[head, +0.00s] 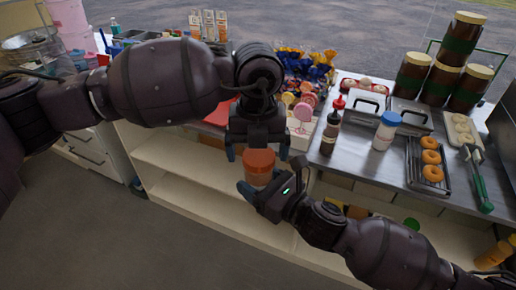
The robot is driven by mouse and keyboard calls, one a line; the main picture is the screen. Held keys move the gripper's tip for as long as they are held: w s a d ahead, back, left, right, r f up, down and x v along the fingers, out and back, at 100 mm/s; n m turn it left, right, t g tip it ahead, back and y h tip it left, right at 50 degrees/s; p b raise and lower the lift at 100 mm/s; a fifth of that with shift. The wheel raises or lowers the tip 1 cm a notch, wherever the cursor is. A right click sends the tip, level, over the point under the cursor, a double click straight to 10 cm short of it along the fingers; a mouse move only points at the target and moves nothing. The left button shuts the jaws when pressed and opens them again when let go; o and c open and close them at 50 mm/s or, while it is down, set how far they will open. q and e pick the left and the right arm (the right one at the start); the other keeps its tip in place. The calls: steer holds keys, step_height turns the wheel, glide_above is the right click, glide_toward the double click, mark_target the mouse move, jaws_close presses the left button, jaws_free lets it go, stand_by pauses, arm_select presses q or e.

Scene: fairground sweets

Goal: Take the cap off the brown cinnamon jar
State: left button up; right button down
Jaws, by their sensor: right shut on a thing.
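The brown cinnamon jar (257,178) is held up in front of the counter, its orange-brown cap (260,158) on top. My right gripper (272,180) comes in from the lower right and is shut on the jar's body, with a teal fingertip on each side. My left gripper (257,152) is directly above the jar and points down. Its teal fingers are spread on the left and right of the cap, with a visible gap to it on each side. Part of the jar's lower body is hidden by my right gripper.
The steel counter behind holds a red-topped sauce bottle (331,127), a blue-capped shaker (385,131), a tray of doughnuts (431,160) and stacked dark jars (461,45). Lollipops (304,108) stand close behind my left gripper. Open cream shelves (190,160) lie below.

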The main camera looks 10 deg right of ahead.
arm_select(q)
steer(key=shift+s+d+r, duration=0.1)
steer(key=shift+r, duration=2.1)
steer(key=shift+w+d+r+m, duration=0.1)
steer(key=shift+r+m, duration=0.05)
steer(key=shift+r, duration=0.35)
steer(key=shift+w+r+m, duration=0.1)
steer(key=shift+r+m, duration=0.05)
steer(key=shift+r, duration=0.3)
steer(key=shift+c, duration=0.2)
steer(key=m, duration=0.2)
steer(key=r+m, duration=0.1)
steer(key=shift+m, duration=0.4)
steer(key=m, duration=0.4)
steer(key=shift+s+r, duration=0.15)
steer(key=shift+r, duration=0.05)
steer(key=m, duration=1)
steer(key=shift+s, duration=0.15)
steer(key=shift+f, duration=3.95)
